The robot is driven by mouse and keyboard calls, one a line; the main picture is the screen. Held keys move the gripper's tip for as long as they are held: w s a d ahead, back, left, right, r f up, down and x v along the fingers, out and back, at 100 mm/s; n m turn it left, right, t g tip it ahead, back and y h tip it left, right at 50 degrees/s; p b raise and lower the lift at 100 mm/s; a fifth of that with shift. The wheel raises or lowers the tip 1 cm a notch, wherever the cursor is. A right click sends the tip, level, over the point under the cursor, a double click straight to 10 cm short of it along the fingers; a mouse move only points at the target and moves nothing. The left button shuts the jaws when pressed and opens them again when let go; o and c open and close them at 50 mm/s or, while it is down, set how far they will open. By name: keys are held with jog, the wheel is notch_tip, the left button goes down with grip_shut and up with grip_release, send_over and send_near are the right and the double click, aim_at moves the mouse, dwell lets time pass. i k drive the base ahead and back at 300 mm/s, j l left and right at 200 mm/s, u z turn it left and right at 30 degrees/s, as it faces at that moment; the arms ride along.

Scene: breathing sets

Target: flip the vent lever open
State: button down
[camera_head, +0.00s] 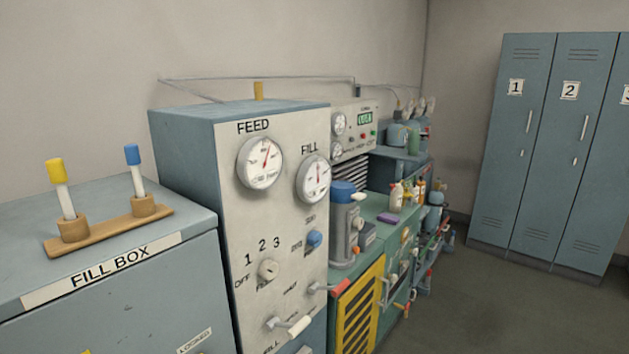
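The grey-blue fill cabinet (225,180) stands in the middle, with its pale front panel at an angle to me. Low on the panel is a lever with a red handle (333,287), pointing right. Below and left of it is a lever with a white handle (298,326), also pointing right. The small labels beside them are too blurred to read, so I cannot tell which one is the vent lever. Two gauges, FEED (260,162) and FILL (313,179), sit higher up. My gripper is not in view.
The FILL BOX (110,262) at the left carries a wooden rack (110,231) with yellow-capped and blue-capped tubes. A green bench (385,225) with a blue-topped machine (343,225) stands beyond the cabinet. Lockers (545,150) stand at the right. The floor (465,310) in front is clear.

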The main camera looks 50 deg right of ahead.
aim_at(337, 290)
jog(key=z, duration=0.75)
